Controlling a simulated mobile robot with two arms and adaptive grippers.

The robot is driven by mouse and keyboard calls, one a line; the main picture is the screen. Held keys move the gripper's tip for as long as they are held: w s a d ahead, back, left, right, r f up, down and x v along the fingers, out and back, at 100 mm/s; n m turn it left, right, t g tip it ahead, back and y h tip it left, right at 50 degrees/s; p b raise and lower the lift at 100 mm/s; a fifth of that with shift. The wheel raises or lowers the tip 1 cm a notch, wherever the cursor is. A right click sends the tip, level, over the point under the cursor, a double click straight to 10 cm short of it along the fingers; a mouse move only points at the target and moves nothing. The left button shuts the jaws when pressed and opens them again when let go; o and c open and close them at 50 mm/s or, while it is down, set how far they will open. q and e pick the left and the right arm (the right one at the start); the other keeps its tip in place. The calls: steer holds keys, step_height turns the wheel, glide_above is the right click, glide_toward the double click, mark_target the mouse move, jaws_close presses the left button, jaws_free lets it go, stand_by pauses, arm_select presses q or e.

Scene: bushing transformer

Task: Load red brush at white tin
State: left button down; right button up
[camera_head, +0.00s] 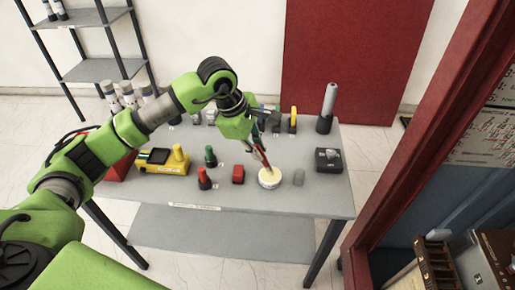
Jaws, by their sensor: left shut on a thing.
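My left gripper (257,146) reaches in from the upper left over the grey table and is shut on the red brush (262,155). The brush is tilted, with its lower end pointing down at the white tin (269,180). The tin is round, shows a pale cream top, and stands near the table's front edge. The brush's lower end is at or just above the tin's top; I cannot tell whether it touches. My right gripper is not in view.
On the grey table (240,198), a red block (238,174), a red-and-black item (204,178) and a green item (210,156) stand left of the tin. A small grey piece (299,177) and a dark box (328,160) are right. A tall grey cylinder (327,105) stands behind.

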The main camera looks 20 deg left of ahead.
arm_select(q)
steer(key=shift+s+f, duration=0.1)
steer(key=shift+f, duration=0.05)
steer(key=shift+r+p, duration=0.45)
steer(key=shift+r, duration=0.3)
steer(key=shift+r+p, duration=1.3)
steer(key=shift+r, duration=1.55)
